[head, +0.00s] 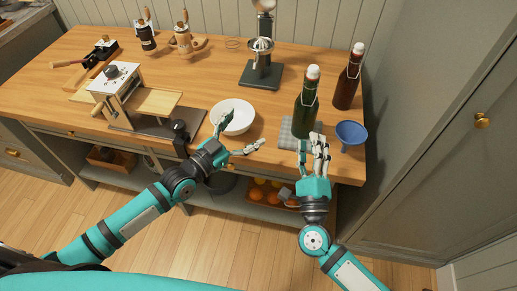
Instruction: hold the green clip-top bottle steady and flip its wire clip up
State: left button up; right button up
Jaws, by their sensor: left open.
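The green clip-top bottle (305,108) stands upright near the right front part of the wooden table, on or at the edge of a grey checked cloth (287,136). Its white stopper and wire clip are at the top; the clip's exact position is too small to tell. My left gripper (242,133) is open and empty, left of the bottle at the table's front edge, just in front of the white bowl. My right gripper (320,147) is in front of the bottle's lower part, fingers pointing away from me. Whether it touches the bottle is unclear.
A brown clip-top bottle (347,82) stands behind to the right. A blue bowl (351,131) is close right of my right gripper. A white bowl (240,117) and a citrus press (261,69) stand left. A tall cabinet (440,130) bounds the right side.

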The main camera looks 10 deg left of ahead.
aim_at(297, 122)
pick_arm(q)
jog(key=s+d+f+n+g+h, duration=0.1)
jog(key=s+d+f, duration=0.1)
jog(key=s+d, duration=0.25)
jog(key=x, duration=1.8)
jog(key=shift+d+f, duration=0.15)
jog(key=shift+f, duration=0.05)
jog(key=shift+c, duration=0.5)
jog(key=c, duration=1.7)
